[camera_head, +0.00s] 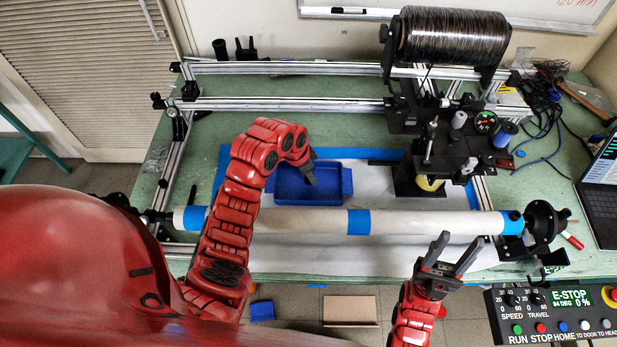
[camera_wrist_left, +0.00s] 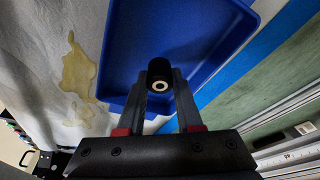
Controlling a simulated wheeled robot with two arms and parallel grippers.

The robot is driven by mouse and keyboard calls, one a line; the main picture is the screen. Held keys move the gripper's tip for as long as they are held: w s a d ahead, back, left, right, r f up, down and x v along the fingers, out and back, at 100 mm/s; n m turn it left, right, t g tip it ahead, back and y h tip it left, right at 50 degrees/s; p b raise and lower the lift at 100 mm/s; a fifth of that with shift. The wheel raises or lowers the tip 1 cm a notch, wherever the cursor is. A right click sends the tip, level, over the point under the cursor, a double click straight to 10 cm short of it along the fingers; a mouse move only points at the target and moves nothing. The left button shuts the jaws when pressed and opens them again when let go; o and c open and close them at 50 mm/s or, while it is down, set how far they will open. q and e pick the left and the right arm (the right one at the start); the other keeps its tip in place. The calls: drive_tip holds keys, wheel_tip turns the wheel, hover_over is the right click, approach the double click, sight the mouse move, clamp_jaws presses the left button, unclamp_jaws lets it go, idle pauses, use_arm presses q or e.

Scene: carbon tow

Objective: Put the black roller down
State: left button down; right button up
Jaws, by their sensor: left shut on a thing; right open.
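The black roller (camera_wrist_left: 159,73) is a short black cylinder with a pale, ring-like end around a dark hole, seen in the left wrist view. My left gripper (camera_wrist_left: 160,95) is shut on it, with a finger on each side. In the head view my left gripper (camera_head: 309,176) is over the blue tray (camera_head: 345,181), and the roller is too small to tell there. The blue tray also shows behind the roller in the left wrist view (camera_wrist_left: 125,40). I cannot tell whether the roller touches the tray floor. My right gripper (camera_head: 458,254) is open and empty, in front of the white tube.
A long white tube (camera_head: 290,221) with blue tape bands spans the frame in front of the tray. A black machine head (camera_head: 440,160) stands right of the tray, below a large dark spool (camera_head: 453,37). A control panel (camera_head: 555,312) is at lower right.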

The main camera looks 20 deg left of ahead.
use_arm(q)
drive_tip(key=shift+s+f, duration=0.1)
drive_tip(key=shift+f, duration=0.9)
drive_tip(key=shift+f, duration=0.1)
drive_tip(key=c, duration=0.6)
unclamp_jaws()
